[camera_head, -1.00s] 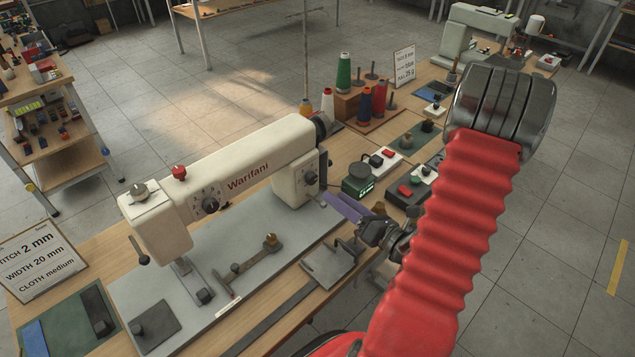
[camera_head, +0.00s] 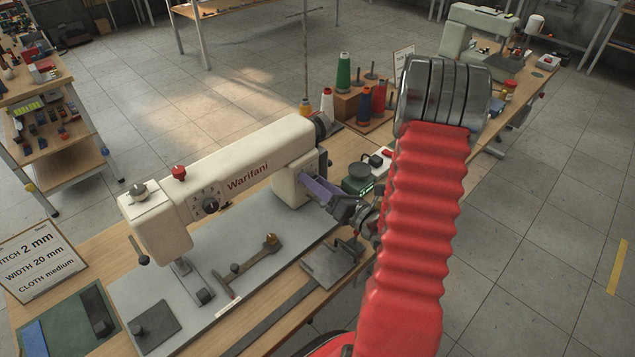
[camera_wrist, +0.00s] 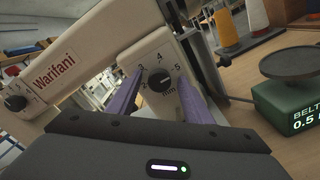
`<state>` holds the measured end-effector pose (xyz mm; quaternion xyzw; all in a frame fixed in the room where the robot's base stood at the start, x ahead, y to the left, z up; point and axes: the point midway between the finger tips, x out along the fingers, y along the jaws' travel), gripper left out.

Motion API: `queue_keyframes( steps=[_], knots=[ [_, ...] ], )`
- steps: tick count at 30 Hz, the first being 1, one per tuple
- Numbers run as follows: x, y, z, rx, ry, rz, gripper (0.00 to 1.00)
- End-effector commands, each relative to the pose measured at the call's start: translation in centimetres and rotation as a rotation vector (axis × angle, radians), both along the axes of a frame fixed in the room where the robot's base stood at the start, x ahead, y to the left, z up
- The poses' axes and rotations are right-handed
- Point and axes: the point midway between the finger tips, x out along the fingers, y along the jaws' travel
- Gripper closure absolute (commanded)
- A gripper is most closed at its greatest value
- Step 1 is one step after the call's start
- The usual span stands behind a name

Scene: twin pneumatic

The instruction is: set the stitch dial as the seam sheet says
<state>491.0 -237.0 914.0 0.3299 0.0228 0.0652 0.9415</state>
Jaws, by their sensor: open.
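The seam sheet (camera_head: 42,262) stands at the left and reads "2 mm" on its stitch line, width 20 mm, cloth medium. The cream Warifani sewing machine (camera_head: 245,160) stands on the bench. In the wrist view a black stitch dial (camera_wrist: 159,80) sits on the machine's pillar, with numbers up to 5 and "mm" around it. I cannot make out its setting. My gripper (camera_wrist: 160,74) is open, its purple fingers on either side of the dial in that view; contact is unclear. In the head view my gripper (camera_head: 306,182) is at the pillar and hides this dial.
Another dial (camera_head: 210,205) is on the machine's head, with a red knob (camera_head: 179,172) above. A green belt scale (camera_wrist: 292,95) stands close at the right. Thread cones (camera_head: 343,72) stand behind it. A flat metal plate (camera_head: 330,262) lies in front of the pillar.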

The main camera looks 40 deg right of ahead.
Motion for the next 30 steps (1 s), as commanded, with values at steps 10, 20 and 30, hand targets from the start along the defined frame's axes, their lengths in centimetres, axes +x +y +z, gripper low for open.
queue_keyframes(
  steps=[10,20,30],
  knots=[
    [0.01,0.04,-0.01,0.000,0.001,0.001,0.62],
    [0.01,0.03,-0.03,0.000,0.001,0.001,0.86],
    [-0.01,-0.20,-0.06,-0.009,0.000,-0.004,0.95]
  ],
)
